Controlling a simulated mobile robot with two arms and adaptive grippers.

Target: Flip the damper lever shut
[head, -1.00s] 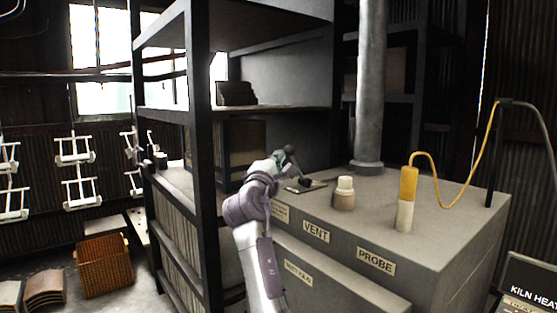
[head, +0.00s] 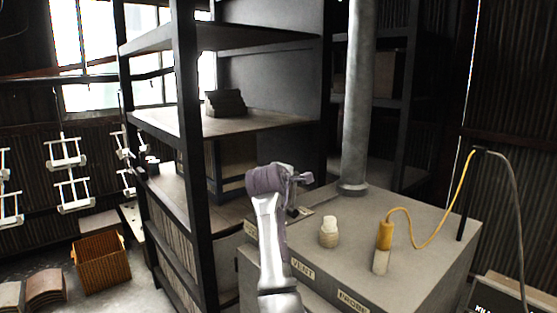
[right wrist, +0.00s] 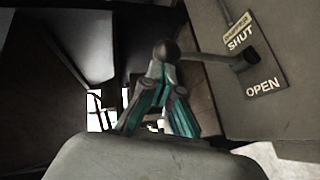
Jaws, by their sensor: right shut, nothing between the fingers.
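The damper lever (right wrist: 205,57) shows in the right wrist view as a grey rod with a dark round knob at its left end. It runs to a dark pivot on the label plate (right wrist: 250,88), with SHUT at the upper end and OPEN at the lower. The rod stands out to the left of the plate. My right gripper (right wrist: 162,72) is shut and empty, its fingertips right at the knob; I cannot tell whether they touch. In the head view my right arm (head: 268,215) covers most of the gripper and lever. My left gripper is not in view.
A cream stopper (head: 329,232) and a yellow-handled probe (head: 384,238) with a cable stand on the kiln top (head: 420,235). A grey flue pipe (head: 357,110) rises behind. A dark shelf rack (head: 188,130) stands close left of the arm.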

